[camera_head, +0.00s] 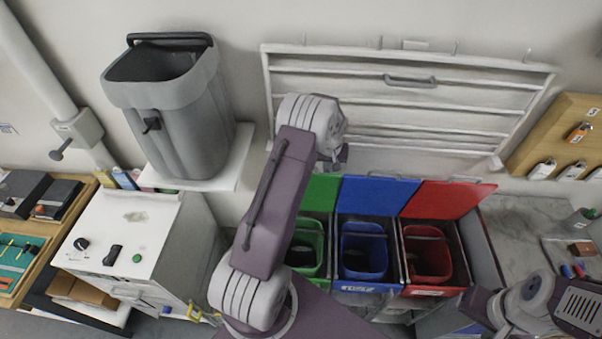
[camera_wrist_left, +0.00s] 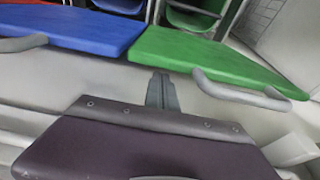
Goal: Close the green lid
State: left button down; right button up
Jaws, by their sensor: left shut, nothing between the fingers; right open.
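The green lid (camera_head: 319,192) is raised and leans back behind the green bin (camera_head: 306,248), which stands open. In the left wrist view the green lid (camera_wrist_left: 215,60) lies beyond my gripper to the right, with a grey bar handle (camera_wrist_left: 240,94) along its near edge. My left gripper (camera_wrist_left: 162,92) is shut and empty, close to the green lid near the side facing the blue lid; I cannot tell whether it touches. In the head view my left gripper (camera_head: 333,157) is partly hidden by my arm, which also covers part of the green lid and bin.
The blue lid (camera_head: 376,194) and red lid (camera_head: 445,197) are also raised, above the open blue bin (camera_head: 364,252) and red bin (camera_head: 428,256). A wall rack (camera_head: 400,95) stands behind. A grey bin (camera_head: 188,130) and white cabinet (camera_head: 130,235) are at left.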

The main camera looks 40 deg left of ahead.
pick_arm(q)
jog(key=shift+s+d+f+b, duration=0.1)
jog(key=shift+s+d+b, duration=0.15)
jog(key=shift+s+d, duration=0.35)
jog(key=shift+s+d+f+b, duration=0.1)
jog(key=shift+s+d+b, duration=0.2)
jog(key=shift+s, duration=0.55)
jog(key=shift+s+d+f+b, duration=0.1)
jog(key=shift+s+d+b, duration=0.15)
jog(key=shift+s+d, duration=0.35)
jog(key=p, duration=0.7)
send_near(327, 179)
jog(key=shift+v, duration=0.8)
jog(key=shift+s+f, duration=0.1)
jog(key=shift+s, duration=0.05)
